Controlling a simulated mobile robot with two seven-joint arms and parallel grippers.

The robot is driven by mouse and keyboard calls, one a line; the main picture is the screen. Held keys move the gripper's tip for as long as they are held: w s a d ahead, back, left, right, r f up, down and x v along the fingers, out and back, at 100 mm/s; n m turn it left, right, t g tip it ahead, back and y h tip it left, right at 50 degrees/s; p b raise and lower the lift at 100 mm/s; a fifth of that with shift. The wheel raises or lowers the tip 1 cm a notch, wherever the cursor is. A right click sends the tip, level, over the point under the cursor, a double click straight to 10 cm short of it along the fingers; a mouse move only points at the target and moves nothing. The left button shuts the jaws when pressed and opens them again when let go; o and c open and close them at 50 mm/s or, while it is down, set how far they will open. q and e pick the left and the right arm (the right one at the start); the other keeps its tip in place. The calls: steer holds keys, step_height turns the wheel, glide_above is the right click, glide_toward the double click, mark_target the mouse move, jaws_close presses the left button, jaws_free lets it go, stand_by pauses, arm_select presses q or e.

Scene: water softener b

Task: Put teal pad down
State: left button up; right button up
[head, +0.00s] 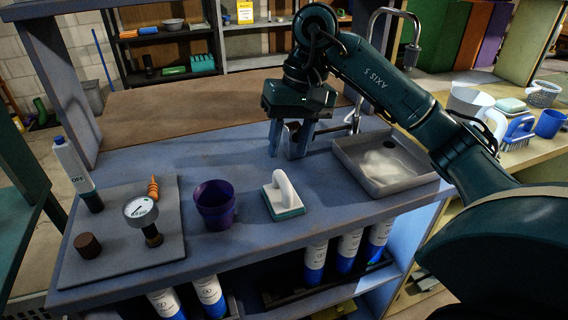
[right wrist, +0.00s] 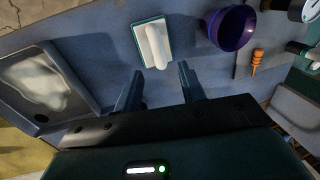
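The teal pad (head: 283,195), a flat teal-edged base with a white arched handle, rests on the blue-grey bench top (head: 330,200), right of the purple bowl. My right gripper (head: 291,148) hangs over the bench behind the pad, pointing down. In the right wrist view its two fingers (right wrist: 160,88) are spread apart with nothing between them, and the pad (right wrist: 153,44) lies beyond the fingertips, apart from them. My left gripper is not in view.
A grey tray (head: 384,163) with white material stands right of the pad. The purple bowl (head: 215,204) stands left of it. A grey board (head: 122,240) further left holds a gauge (head: 141,210) and small parts. A faucet (head: 357,115) rises behind the tray.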

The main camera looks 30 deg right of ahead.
steer(key=shift+s+d+r+p, duration=0.1)
steer(key=shift+d+r+p, duration=0.1)
steer(key=shift+r, duration=0.8)
steer(key=shift+s+d+r+p, duration=0.1)
steer(key=shift+d+r+p, duration=0.1)
steer(key=shift+r, duration=0.75)
